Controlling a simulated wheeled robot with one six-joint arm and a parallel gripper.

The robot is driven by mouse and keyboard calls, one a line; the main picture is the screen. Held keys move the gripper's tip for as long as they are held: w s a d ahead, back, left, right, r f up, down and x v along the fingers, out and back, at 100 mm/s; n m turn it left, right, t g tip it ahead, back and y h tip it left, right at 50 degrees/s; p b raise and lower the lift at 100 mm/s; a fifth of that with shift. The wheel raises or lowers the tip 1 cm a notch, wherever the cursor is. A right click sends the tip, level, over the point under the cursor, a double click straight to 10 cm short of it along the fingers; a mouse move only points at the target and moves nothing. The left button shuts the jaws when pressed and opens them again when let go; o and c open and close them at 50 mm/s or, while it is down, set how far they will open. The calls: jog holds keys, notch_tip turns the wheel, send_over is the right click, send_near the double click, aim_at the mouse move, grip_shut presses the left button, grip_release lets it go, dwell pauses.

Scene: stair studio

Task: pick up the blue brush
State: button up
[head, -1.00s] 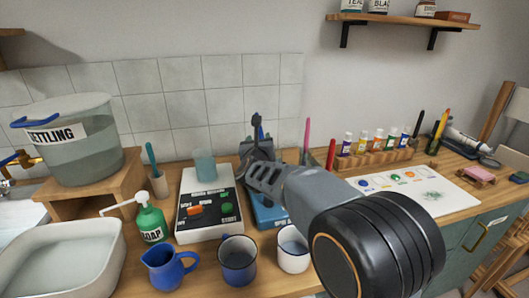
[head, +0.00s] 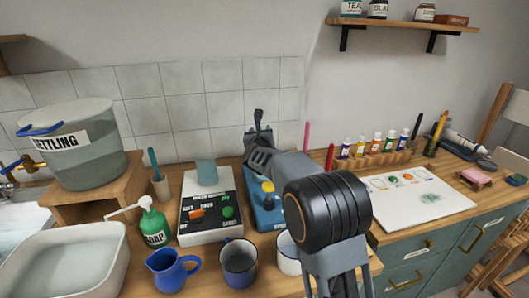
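A brush with a teal-blue handle (head: 152,161) stands upright in a small beige cup (head: 161,187) between the wooden stand and the white panel. It is the bluest brush handle I can make out. My gripper (head: 258,131) is over the back of the counter, to the right of that brush and well apart from it, above the far end of a blue tray (head: 252,190). Its fingers are small and partly hidden by my own arm, so whether they are open does not show. I see no brush in them.
The white panel with coloured buttons (head: 211,234) lies between cup and tray. A green soap bottle (head: 154,228), a blue jug (head: 171,271) and a blue mug (head: 239,264) stand in front. Pink (head: 307,136) and red (head: 330,157) handles rise right of the gripper.

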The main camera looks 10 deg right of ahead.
grip_shut()
dwell(0.4)
jog(key=shift+r, duration=0.1)
